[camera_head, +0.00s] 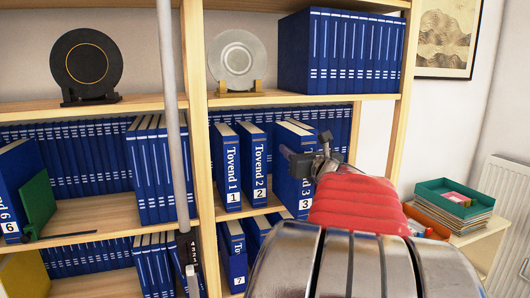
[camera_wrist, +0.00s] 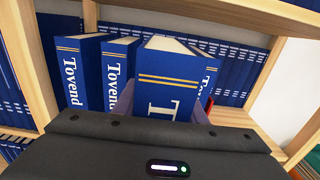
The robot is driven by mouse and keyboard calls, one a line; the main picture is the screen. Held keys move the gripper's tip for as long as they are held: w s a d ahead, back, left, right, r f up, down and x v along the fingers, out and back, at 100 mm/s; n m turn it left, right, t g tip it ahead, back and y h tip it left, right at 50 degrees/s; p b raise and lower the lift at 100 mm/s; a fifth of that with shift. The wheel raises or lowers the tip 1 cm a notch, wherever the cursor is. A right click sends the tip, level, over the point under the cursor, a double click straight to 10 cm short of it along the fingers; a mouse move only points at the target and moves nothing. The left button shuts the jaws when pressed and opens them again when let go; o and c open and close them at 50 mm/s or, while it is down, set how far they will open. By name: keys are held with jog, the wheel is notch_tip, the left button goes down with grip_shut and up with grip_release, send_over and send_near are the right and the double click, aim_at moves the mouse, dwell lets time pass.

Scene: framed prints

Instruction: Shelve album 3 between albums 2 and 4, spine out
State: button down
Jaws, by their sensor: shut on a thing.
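Album 3 (camera_head: 293,186) is a thick blue book with its numbered spine facing out. My gripper (camera_head: 312,158) is shut on it, and it also shows close up in the wrist view (camera_wrist: 167,78). It stands upright at the middle shelf, nearer the camera than its neighbours. Album 2 (camera_head: 254,160) and album 1 (camera_head: 228,170) stand to its left, spines out, with a gap between albums 2 and 3. Another blue album (camera_wrist: 208,64) shows partly behind album 3 on the right; its number is hidden, so I cannot tell if it is album 4.
A row of blue volumes lines the shelf's back. Wooden uprights (camera_head: 195,60) flank the bay, and a shelf board (camera_head: 290,98) runs above. Album 7 (camera_head: 235,262) stands below. Album 6 (camera_head: 14,185) leans by a green bookend (camera_head: 38,203). A teal tray (camera_head: 447,198) stands right.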

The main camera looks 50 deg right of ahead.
jog(key=shift+f+x, duration=0.3)
jog(key=shift+x, duration=2.1)
jog(key=shift+f+x, duration=0.25)
jog(key=shift+x, duration=2.1)
jog(key=shift+f+x, duration=0.3)
jog(key=shift+x, duration=2.1)
jog(key=c, duration=1.4)
grip_release()
jog(key=shift+c, duration=0.2)
jog(key=o, duration=0.4)
jog(key=shift+f, duration=0.1)
jog(key=v, duration=1.4)
